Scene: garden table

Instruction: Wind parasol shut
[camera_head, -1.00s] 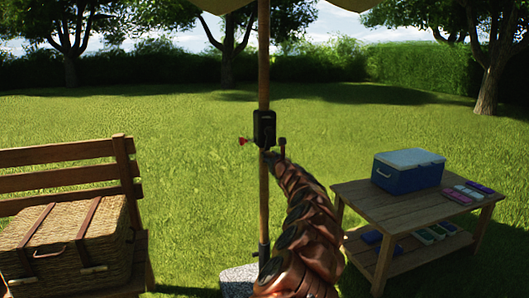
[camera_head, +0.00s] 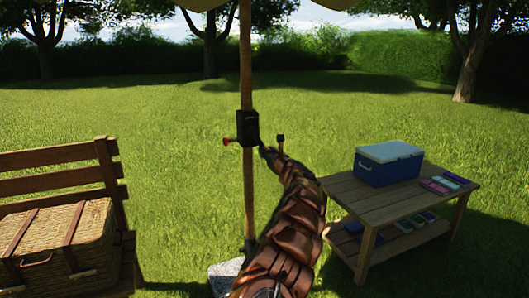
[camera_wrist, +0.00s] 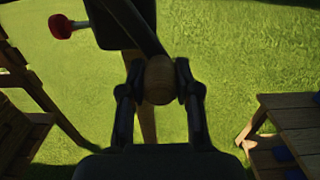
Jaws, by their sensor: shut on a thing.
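The parasol's wooden pole (camera_head: 247,190) stands upright in the head view, with the edge of its pale canopy (camera_head: 215,4) at the top. A black crank housing (camera_head: 247,127) is fixed on the pole. A small red knob (camera_head: 227,141) sticks out on its left; it also shows in the wrist view (camera_wrist: 61,27). In the wrist view my gripper (camera_wrist: 158,82) is shut on a round wooden crank knob (camera_wrist: 159,80) at the end of a dark crank arm (camera_wrist: 137,27). In the head view my gripper (camera_head: 268,151) is just right of and below the housing.
A wooden bench (camera_head: 60,155) with a wicker hamper (camera_head: 62,245) stands at left. A wooden table (camera_head: 345,192) with a blue cooler (camera_head: 388,164) and small coloured boxes stands at right. The stone parasol base (camera_head: 222,275) is below. Open lawn lies behind.

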